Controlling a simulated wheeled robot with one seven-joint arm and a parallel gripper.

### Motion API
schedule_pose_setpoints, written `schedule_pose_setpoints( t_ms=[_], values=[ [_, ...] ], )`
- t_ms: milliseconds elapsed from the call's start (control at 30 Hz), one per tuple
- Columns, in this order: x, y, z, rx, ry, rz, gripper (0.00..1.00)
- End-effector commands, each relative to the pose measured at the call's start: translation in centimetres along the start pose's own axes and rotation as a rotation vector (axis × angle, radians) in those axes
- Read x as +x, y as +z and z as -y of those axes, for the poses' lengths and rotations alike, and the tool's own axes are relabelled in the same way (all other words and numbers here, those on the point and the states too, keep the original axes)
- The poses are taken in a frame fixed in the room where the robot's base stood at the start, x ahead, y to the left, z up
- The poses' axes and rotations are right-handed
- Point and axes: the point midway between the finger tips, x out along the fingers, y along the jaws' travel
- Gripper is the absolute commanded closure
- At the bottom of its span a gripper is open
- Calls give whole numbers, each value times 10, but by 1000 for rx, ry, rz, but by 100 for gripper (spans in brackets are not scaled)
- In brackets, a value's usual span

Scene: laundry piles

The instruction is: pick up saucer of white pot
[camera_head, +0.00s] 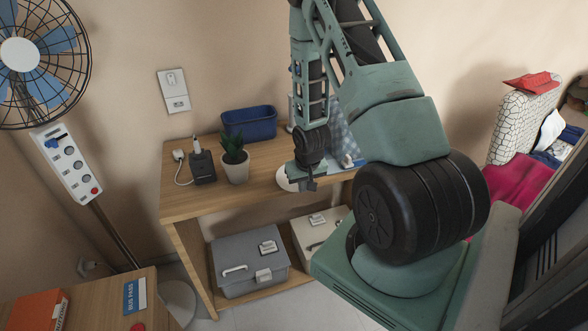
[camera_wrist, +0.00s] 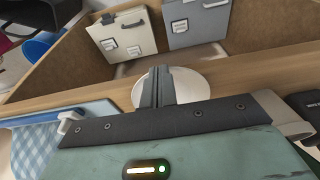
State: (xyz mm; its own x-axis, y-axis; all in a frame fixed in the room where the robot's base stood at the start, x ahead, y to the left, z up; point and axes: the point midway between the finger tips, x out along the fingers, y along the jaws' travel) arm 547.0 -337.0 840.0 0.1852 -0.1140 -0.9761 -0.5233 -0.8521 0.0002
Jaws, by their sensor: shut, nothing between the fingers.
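The saucer is a white round disc (camera_wrist: 194,86) near the edge of the wooden table, behind my gripper's fingers in the wrist view. In the head view only part of the saucer (camera_head: 284,180) shows, the rest hidden by my gripper. My gripper (camera_head: 311,186) is shut and empty, its fingers (camera_wrist: 157,76) overlapping the saucer in the wrist view. I cannot tell whether they touch it. The white pot (camera_head: 236,173) with a green plant stands upright on the table, left of the saucer and apart from it.
A dark charger (camera_head: 203,168) stands left of the pot, and a blue bin (camera_head: 249,124) stands behind it. A blue checkered cloth (camera_wrist: 34,147) lies beside the saucer. A grey case (camera_head: 248,265) and a cream case (camera_head: 318,235) sit on the shelf below.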

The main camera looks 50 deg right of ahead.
Motion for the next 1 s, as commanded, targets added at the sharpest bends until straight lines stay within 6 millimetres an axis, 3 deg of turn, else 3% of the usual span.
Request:
schedule_pose_setpoints(
  t_ms=[200, 400, 633, 767, 1000],
  values=[
    [0, -1, 0, 0, 0, -2, 100],
    [-16, -4, 0, 0, 0, -2, 100],
    [-15, -11, 6, -4, -1, -4, 100],
    [-16, 11, 6, -4, -1, 1, 100],
    [-29, 66, 5, -2, 0, 2, 100]
  ],
)
